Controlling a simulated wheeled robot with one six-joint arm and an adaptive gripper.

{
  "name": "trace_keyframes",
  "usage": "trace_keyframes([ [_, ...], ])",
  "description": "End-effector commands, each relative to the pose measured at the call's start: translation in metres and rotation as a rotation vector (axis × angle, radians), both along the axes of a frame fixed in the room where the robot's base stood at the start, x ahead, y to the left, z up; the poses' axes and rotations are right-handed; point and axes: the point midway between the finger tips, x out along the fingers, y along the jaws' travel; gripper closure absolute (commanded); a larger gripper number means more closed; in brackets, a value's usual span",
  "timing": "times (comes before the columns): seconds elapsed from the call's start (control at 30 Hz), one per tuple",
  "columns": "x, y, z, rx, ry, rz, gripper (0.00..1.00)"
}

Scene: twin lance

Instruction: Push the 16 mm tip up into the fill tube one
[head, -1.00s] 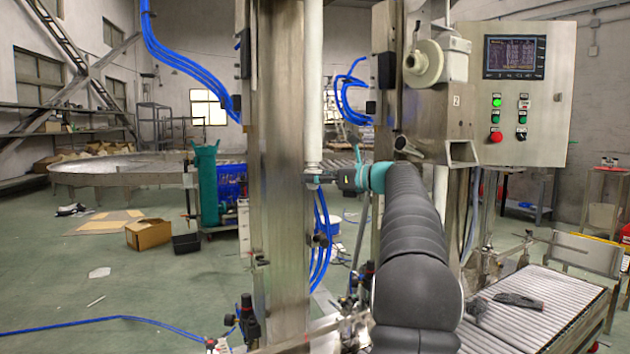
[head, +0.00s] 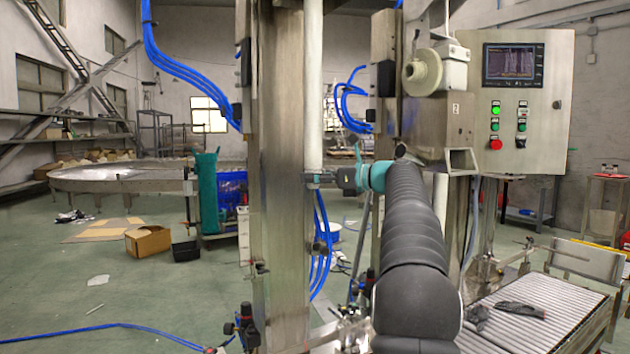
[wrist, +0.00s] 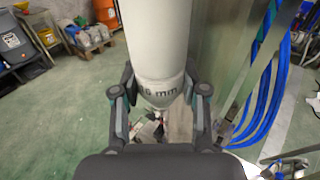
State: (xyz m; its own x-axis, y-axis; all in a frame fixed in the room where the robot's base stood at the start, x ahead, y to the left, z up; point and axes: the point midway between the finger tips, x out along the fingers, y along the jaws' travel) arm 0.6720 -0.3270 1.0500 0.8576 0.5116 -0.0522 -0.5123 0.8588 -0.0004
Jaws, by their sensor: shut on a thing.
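The fill tube one (head: 313,90) is a white vertical pipe in front of a steel column. My gripper (head: 314,180) is at its lower end and reaches in from the right. In the wrist view my gripper (wrist: 160,100) is shut on the 16 mm tip (wrist: 160,90), a pale tapered piece with dark "16 mm" lettering. The fingers sit on both sides of it. The tip is upright, directly below and in line with the fill tube (wrist: 157,35), with no clear gap between them. How deep the tip sits inside is hidden.
A steel column (head: 280,200) stands close behind the tube. Blue hoses (head: 320,245) hang beside it, and also show in the wrist view (wrist: 265,100). A control panel (head: 527,95) and a roller conveyor (head: 540,315) are at the right. The floor at left is mostly open.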

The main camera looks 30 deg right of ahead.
Motion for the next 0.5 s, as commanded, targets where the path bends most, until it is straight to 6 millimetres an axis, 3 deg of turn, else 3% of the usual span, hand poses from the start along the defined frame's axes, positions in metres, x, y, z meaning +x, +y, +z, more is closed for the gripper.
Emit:
trace_keyframes([
  [0.3,-0.0002,0.0002,0.004,0.0,-0.002,-0.001,1.0],
  [0.33,-0.0003,0.0002,0.0041,0.001,-0.003,-0.001,0.49],
  [0.4,-0.0003,0.0001,0.004,0.001,-0.003,-0.001,0.32],
  [0.5,-0.0002,0.0,0.0034,0.0,-0.002,-0.001,0.27],
])
